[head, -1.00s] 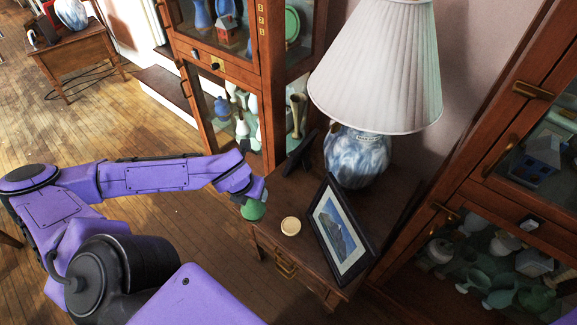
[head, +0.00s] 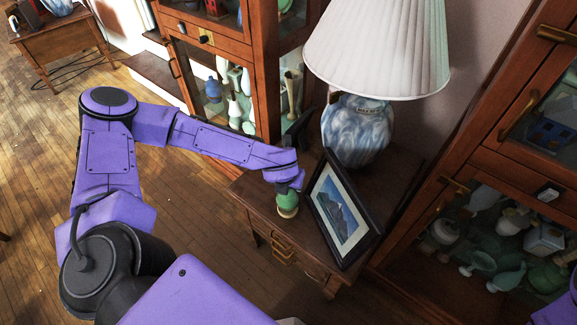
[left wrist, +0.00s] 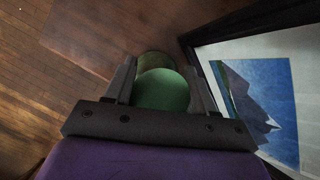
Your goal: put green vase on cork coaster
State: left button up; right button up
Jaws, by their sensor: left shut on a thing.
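The green vase (head: 287,200) is small and rounded. It is held in my left gripper (head: 290,187) above the small wooden side table (head: 258,205). The pale cork coaster (head: 288,213) shows just below the vase, mostly hidden by it; I cannot tell whether the two touch. In the left wrist view, the green vase (left wrist: 162,90) sits between the two dark fingers of my left gripper (left wrist: 160,85), with a dim round shape beyond it that I cannot identify clearly. My right gripper is not in view.
A framed mountain picture (head: 340,212) stands close to the right of the vase. A lamp with a blue marbled base (head: 357,130) stands behind it. Glass-fronted cabinets flank the table at left (head: 262,95) and right (head: 455,180). The table's front-left edge is near the coaster.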

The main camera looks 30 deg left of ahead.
pick_arm(q)
jog(key=o, duration=1.4)
jog(key=p+v, duration=0.1)
jog(key=v, duration=1.1)
jog(key=s+d+f+m+y, duration=0.25)
jog(key=s+f+m, duration=0.55)
jog(key=f+m, duration=0.6)
jog(key=s+a+f+m, duration=0.2)
jog(key=s+m, duration=0.2)
jog(key=m, duration=0.2)
jog(key=s+a+f+m, duration=0.2)
jog(key=s+f+m, duration=0.1)
jog(key=m, duration=0.3)
jog(key=s+a+f+m+g, duration=0.1)
jog(key=s+a+f+m, duration=0.1)
jog(key=s+m, duration=0.3)
jog(key=shift+f+m+h, duration=0.2)
jog(key=shift+m+h, duration=0.05)
jog(key=shift+m, duration=0.75)
